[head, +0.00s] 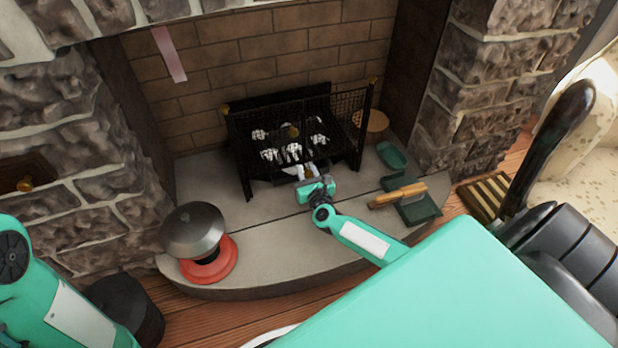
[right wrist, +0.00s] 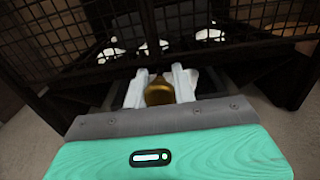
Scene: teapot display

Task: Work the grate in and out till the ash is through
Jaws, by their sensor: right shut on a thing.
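The black metal fire grate (head: 295,130) stands on the hearth inside the brick fireplace, with grey-white lumps of ash or coal (head: 290,150) in it. My right gripper (head: 306,172) is at the low front of the grate. In the right wrist view its two pale fingers (right wrist: 160,88) are shut on a brass knob (right wrist: 159,90) below the mesh front. The dark part behind the knob is mostly hidden by the fingers. My left arm shows at the lower left of the head view, but its gripper is out of the picture.
A wooden-handled brush (head: 398,195) lies on a green dustpan (head: 422,210) at the right.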

